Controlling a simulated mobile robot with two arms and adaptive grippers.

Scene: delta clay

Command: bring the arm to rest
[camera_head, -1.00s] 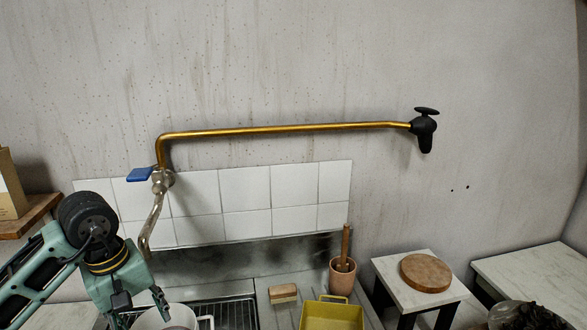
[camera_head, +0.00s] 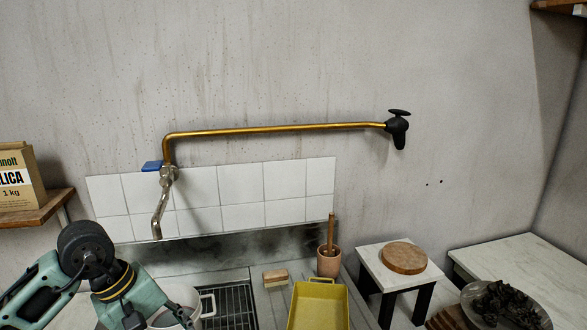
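My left arm comes in from the lower left, with a teal, black and yellow-ringed wrist. My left gripper (camera_head: 160,318) points down at the bottom edge, in front of a white pot (camera_head: 185,297) with a handle. Its fingertips are cut off by the frame or hidden, so I cannot tell how far they are open or whether they touch the pot. My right arm and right gripper are out of view.
A silver tap (camera_head: 160,210) and long brass pipe (camera_head: 270,131) stick out above the sink grate (camera_head: 232,305). A brush (camera_head: 275,277), pink mortar (camera_head: 328,262), yellow tray (camera_head: 318,302) and small table (camera_head: 372,266) with round board (camera_head: 403,257) stand to the right.

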